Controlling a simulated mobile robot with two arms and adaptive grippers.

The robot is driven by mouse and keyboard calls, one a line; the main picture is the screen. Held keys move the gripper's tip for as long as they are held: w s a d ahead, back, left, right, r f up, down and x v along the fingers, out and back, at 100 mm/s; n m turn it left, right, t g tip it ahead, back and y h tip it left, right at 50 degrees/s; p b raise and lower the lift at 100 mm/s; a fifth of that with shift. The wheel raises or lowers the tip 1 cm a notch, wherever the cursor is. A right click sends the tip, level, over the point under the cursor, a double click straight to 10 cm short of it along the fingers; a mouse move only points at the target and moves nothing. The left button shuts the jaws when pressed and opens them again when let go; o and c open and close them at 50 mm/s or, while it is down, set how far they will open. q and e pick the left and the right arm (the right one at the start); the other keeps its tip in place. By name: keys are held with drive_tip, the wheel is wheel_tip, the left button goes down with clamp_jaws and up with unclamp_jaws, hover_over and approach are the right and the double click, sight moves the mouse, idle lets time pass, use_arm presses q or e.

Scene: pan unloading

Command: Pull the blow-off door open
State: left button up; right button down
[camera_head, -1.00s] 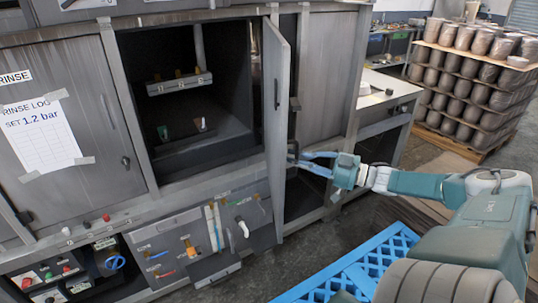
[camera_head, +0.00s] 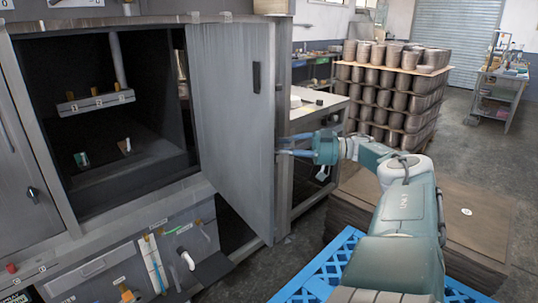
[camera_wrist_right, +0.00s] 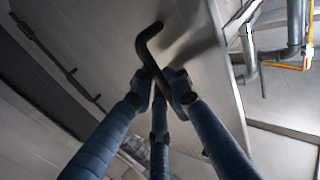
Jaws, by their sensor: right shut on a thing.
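The blow-off door (camera_head: 228,110) is a tall grey metal panel standing ajar at the right of the dark cabinet opening (camera_head: 110,110). A dark handle (camera_head: 257,77) shows high on the panel. My right gripper (camera_head: 284,146) is at the door's right edge, its blue fingers partly hidden there. In the right wrist view the fingers (camera_wrist_right: 160,88) are shut on a black bent door handle (camera_wrist_right: 148,46), against a grey panel (camera_wrist_right: 195,50). My left gripper is not in view.
A pallet stack of brown pots (camera_head: 385,95) stands behind my right arm. A blue slatted pallet (camera_head: 325,270) and a brown stacked slab (camera_head: 480,215) lie near the arm. Open floor (camera_head: 480,150) is at the right.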

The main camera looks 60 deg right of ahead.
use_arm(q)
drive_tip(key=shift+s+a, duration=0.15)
use_arm(e)
drive_tip(key=c, duration=1.8)
unclamp_jaws()
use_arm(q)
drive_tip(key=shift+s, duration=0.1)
use_arm(e)
drive_tip(key=shift+o, duration=0.2)
drive_tip(key=shift+s, duration=0.1)
